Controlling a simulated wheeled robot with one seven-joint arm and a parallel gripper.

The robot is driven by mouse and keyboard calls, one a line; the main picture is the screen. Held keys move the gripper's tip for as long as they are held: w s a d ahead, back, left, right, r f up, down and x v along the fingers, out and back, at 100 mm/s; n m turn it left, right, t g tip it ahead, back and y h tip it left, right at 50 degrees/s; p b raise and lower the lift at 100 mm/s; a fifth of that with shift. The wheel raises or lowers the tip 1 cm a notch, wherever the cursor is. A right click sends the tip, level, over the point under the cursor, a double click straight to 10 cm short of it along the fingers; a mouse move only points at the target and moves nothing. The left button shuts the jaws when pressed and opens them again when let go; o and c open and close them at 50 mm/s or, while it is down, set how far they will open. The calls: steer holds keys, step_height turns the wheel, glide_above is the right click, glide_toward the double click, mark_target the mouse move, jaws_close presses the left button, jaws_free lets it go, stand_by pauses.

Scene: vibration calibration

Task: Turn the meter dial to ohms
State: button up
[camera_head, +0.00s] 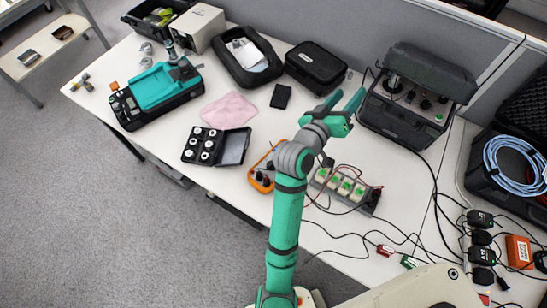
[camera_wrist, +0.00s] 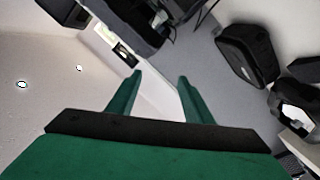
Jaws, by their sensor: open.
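The orange-edged meter (camera_head: 262,181) lies on the white table, just left of my arm in the head view. My arm covers part of it, and its dial setting cannot be read. My gripper (camera_head: 346,97) is raised to the right of and beyond the meter, with its two green fingers apart and nothing between them. In the wrist view my gripper (camera_wrist: 160,78) is also open and empty, tilted up toward the partition and ceiling. The meter does not show in the wrist view.
A block with green-topped sockets (camera_head: 345,186) and cables stands right of the meter. An open case of weights (camera_head: 215,147) lies to its left. A black instrument case (camera_head: 405,110) stands behind right. A pink cloth (camera_head: 228,110) lies at the middle back. Cables cross the right front.

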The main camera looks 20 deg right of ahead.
steer(key=d+m+g, duration=0.2)
steer(key=m+g, duration=0.1)
steer(key=m+g+y, duration=0.5)
steer(key=g+y, duration=0.1)
steer(key=y, duration=0.9)
glide_above(274, 161)
step_height(274, 161, down, 11)
step_height(274, 161, down, 10)
steer(key=shift+r, duration=0.1)
steer(key=shift+c, duration=0.6)
steer(key=c, duration=1)
